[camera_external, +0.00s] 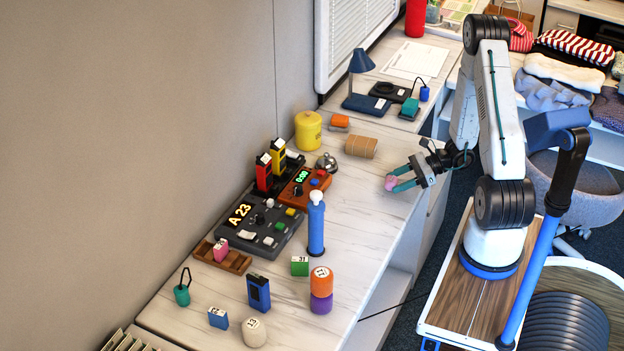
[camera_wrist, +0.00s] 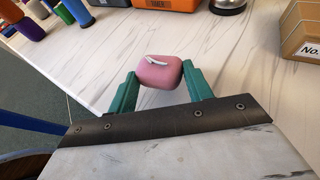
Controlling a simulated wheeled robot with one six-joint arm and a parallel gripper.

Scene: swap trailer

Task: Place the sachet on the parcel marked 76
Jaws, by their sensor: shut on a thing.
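My gripper (camera_external: 392,184) is shut on a small pink rounded thing with a white mark, which I take for the sachet (camera_external: 390,183). It is held above the right edge of the white counter. In the wrist view the sachet (camera_wrist: 159,73) sits between the green fingers of my gripper (camera_wrist: 158,80). A brown cardboard parcel (camera_external: 361,147) lies on the counter, behind and left of my gripper. At the right of the wrist view, a cardboard parcel (camera_wrist: 299,30) shows a white label reading "No."; the rest is cut off, so I cannot read 76.
A blue bottle (camera_external: 316,228) and several small numbered pieces are nearer the front. The counter (camera_external: 360,205) between bottle and gripper is clear.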

